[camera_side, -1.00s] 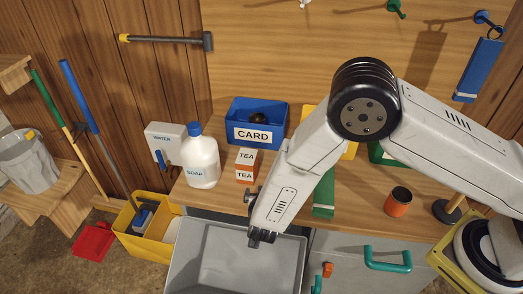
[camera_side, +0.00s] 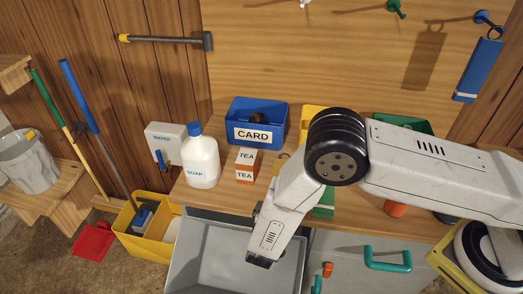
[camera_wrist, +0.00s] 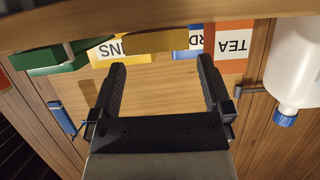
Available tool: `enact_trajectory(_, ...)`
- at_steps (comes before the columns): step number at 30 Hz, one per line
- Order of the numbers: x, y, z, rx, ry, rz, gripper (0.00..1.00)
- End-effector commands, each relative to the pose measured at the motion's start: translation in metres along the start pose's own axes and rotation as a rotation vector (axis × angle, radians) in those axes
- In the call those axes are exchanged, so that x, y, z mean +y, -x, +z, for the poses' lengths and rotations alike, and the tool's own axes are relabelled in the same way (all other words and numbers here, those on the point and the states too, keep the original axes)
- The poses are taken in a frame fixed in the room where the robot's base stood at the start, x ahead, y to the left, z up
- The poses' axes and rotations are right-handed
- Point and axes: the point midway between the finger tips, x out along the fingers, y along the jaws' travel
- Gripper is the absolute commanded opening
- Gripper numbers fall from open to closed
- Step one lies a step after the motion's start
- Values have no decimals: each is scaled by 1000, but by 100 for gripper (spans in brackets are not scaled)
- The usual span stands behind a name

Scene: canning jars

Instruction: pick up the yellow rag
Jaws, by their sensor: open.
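My gripper (camera_wrist: 162,66) is open in the wrist view, its two dark fingers apart with nothing between them. In the side view the end of my arm is low over the grey tray, and the fingers are mostly hidden behind my own link. I cannot make out a yellow rag for certain. A mustard-yellow patch (camera_wrist: 160,39) shows beyond the fingertips in the wrist view, overlapping the yellow bin (camera_wrist: 112,47). I cannot tell whether it is the rag. In the side view that area is largely covered by my arm.
A grey tray (camera_side: 205,265) lies below the front edge. A yellow crate (camera_side: 152,245) stands on the floor at left.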

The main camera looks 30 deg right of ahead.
Motion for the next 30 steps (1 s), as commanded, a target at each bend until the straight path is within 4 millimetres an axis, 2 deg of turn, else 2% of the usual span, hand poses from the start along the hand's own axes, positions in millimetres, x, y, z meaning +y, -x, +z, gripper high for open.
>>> enact_trajectory(8,1,-8,0,0,-1,2,100)
enact_trajectory(21,3,-50,0,-1,-1,0,100)
enact_trajectory(30,2,-52,0,-1,-1,-2,100)
